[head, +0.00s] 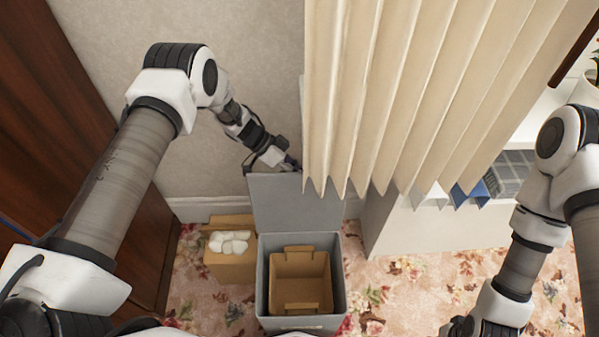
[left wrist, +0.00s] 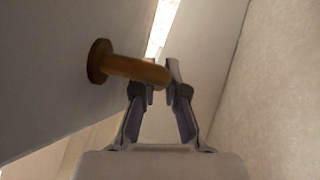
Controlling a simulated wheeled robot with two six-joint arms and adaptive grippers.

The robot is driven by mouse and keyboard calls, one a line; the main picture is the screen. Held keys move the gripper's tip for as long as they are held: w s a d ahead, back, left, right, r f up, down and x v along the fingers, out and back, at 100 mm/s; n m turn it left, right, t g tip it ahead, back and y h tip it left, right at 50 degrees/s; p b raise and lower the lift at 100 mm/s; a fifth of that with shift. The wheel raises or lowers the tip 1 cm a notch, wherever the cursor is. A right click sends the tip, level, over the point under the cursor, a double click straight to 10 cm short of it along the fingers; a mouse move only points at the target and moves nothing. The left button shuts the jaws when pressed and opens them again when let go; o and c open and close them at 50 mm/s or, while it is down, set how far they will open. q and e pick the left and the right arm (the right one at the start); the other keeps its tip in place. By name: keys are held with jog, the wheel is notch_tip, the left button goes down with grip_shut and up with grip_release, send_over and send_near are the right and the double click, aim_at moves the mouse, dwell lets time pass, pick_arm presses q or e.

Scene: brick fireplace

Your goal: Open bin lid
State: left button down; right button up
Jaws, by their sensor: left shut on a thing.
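The grey bin (head: 342,280) stands on the floor at the bottom centre of the head view. Its grey lid (head: 295,200) is raised about upright at the bin's back edge, so the inside shows. In the left wrist view, a brown wooden knob (left wrist: 135,68) sticks out from the grey lid (left wrist: 60,90). My left gripper (head: 290,163) is at the top of the raised lid in the head view, its fingertips partly hidden. In the left wrist view, my left gripper (left wrist: 163,82) is shut on the knob's end.
A brown box (head: 301,275) is inside the bin. Another brown box (head: 232,262) with white round things stands left of it. A cream curtain (head: 400,90) hangs close right of my left gripper. A white shelf unit (head: 400,230) stands at the right. A wooden panel (head: 85,110) is at left.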

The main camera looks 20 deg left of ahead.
pick_arm(q)
jog(key=c, duration=1.5)
grip_release()
jog(key=v, duration=1.2)
jog(key=shift+a, duration=0.1)
